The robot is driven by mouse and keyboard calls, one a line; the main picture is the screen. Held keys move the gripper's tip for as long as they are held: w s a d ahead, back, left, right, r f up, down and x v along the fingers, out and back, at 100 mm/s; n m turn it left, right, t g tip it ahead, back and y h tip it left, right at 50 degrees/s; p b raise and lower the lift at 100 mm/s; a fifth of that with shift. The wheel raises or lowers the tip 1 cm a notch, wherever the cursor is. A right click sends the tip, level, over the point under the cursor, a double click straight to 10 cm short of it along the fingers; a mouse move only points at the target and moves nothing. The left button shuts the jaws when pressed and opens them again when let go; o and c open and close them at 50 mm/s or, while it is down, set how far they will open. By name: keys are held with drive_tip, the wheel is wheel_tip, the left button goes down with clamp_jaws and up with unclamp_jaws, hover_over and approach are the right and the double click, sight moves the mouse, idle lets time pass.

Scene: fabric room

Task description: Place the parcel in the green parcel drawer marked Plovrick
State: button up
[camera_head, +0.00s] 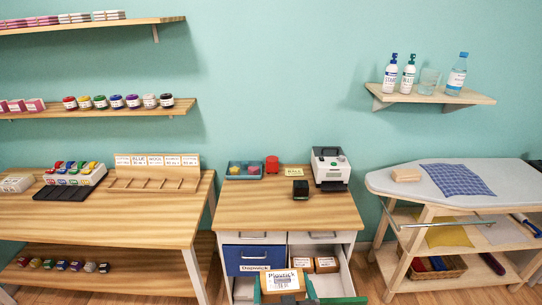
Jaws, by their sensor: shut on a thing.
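A brown parcel (281,283) with a white label shows at the bottom centre. The label's lettering is too small to read surely. My gripper (283,290) is shut on it, with a teal finger at each side; the picture's lower edge cuts off the rest. The parcel is in front of the cabinet, overlapping the left part of an open drawer in view. This drawer (344,280) has a pale grey inside and a green front edge low in the picture; its front label is not visible. Two brown parcels (302,263) (326,264) lie at its back.
A shut blue drawer (254,260) with a white name label is left of the open one. The cabinet top (285,205) holds a label printer (330,168), a black box and a tray. A workbench (100,220) stands left, an ironing table (455,185) right.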

drive_tip(key=s+a+f, duration=0.1)
drive_tip(key=f, duration=1.4)
drive_tip(key=s+a+f+h, duration=0.1)
drive_tip(key=s+a+f, duration=0.1)
drive_tip(key=f, duration=1.4)
drive_tip(key=shift+a+m, duration=0.2)
drive_tip(key=shift+m, duration=0.2)
